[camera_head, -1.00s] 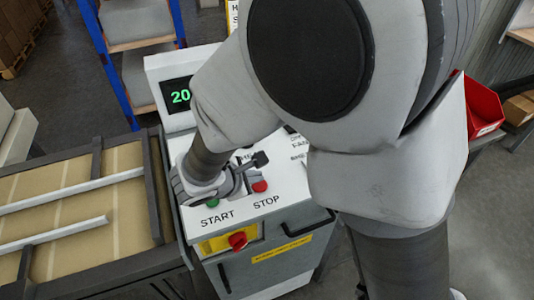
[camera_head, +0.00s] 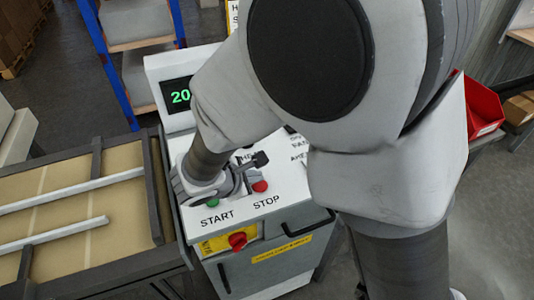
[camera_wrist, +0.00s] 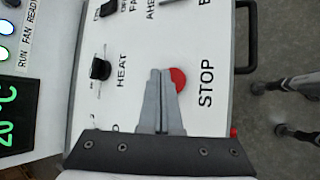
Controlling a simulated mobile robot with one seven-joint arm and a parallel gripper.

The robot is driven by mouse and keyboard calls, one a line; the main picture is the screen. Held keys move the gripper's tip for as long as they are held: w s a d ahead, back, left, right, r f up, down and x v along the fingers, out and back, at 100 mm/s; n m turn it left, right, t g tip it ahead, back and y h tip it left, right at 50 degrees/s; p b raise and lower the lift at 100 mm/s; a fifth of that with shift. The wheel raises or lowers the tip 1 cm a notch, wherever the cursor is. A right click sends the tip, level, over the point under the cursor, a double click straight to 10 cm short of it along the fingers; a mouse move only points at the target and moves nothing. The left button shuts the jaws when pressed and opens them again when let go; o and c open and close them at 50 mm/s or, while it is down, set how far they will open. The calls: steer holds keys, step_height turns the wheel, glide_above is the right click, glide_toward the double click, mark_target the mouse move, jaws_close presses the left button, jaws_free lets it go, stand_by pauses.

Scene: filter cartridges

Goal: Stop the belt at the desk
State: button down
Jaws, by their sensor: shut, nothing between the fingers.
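The control desk (camera_head: 282,218) has a white sloping panel. A red STOP button (camera_head: 260,187) sits on it, with a green START button (camera_head: 212,202) to its left. My gripper (camera_head: 250,172) is over the panel, close beside the STOP button. In the wrist view my gripper's fingers (camera_wrist: 160,75) are shut together and empty, and their tips partly overlap the red STOP button (camera_wrist: 178,79). I cannot tell whether they touch it. The belt (camera_head: 85,225) lies left of the desk, with tan surface and pale guide rails.
A red and yellow emergency knob (camera_head: 238,241) is on the desk's front, near a black handle (camera_head: 309,222). A HEAT knob (camera_wrist: 100,68) is close to the fingers. A green display (camera_head: 180,95) stands behind. A red bin (camera_head: 484,108) is at right.

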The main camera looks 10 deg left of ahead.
mark_target(256, 188)
steer(key=shift+f, duration=0.1)
steer(key=shift+f+b, duration=0.35)
steer(key=shift+b, duration=0.3)
steer(key=shift+f+b, duration=0.45)
steer(key=shift+b, duration=0.05)
stand_by(0.6)
steer(key=shift+r, duration=0.1)
steer(key=shift+r+p, duration=0.55)
steer(key=shift+r, duration=0.25)
steer(key=shift+r+p, duration=1.8)
steer(key=shift+r, duration=0.75)
